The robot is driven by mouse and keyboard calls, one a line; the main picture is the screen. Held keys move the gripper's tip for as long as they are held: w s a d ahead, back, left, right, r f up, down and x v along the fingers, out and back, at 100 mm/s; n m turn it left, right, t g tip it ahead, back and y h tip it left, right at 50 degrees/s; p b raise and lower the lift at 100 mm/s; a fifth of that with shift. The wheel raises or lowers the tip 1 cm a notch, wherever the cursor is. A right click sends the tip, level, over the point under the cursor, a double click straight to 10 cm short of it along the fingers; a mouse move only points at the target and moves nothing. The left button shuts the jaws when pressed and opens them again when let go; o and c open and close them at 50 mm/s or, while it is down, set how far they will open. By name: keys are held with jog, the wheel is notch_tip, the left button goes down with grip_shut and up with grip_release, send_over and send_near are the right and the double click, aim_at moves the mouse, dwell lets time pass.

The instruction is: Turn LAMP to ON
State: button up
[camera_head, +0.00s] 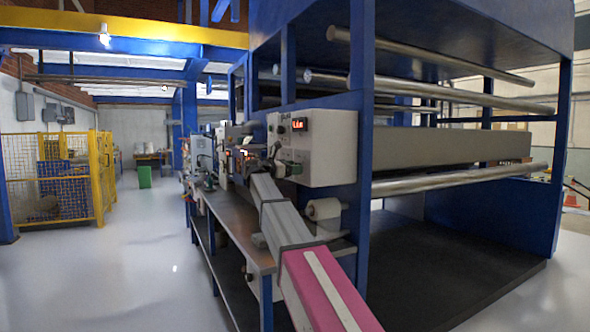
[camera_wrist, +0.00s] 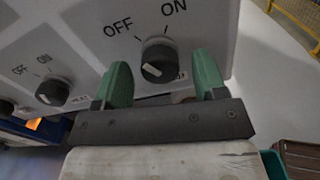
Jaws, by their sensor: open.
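A dark round knob (camera_wrist: 158,60) sits on a pale panel (camera_wrist: 215,30) in the wrist view, with OFF printed at its upper left and ON at its upper right. A white mark shows on the knob's face, toward its lower left. The label below the knob is mostly hidden, so I cannot read it whole. My gripper (camera_wrist: 162,78) is open, with one green finger on each side of the knob and gaps visible between. In the head view my arm reaches to the white control box (camera_head: 330,145), and the fingers are too small to make out clearly.
A second OFF/ON knob (camera_wrist: 52,90) is at the left in the wrist view. In the head view, a blue machine frame (camera_head: 362,200) with metal rollers stands right, and a bench (camera_head: 222,205) runs beneath the boxes. A yellow cage (camera_head: 60,178) stands left; floor between is clear.

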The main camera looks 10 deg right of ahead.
jog(key=shift+w+d, duration=0.1)
jog(key=shift+d, duration=0.25)
jog(key=c, duration=0.9)
jog(key=m, duration=1.1)
jog(key=shift+m, duration=0.4)
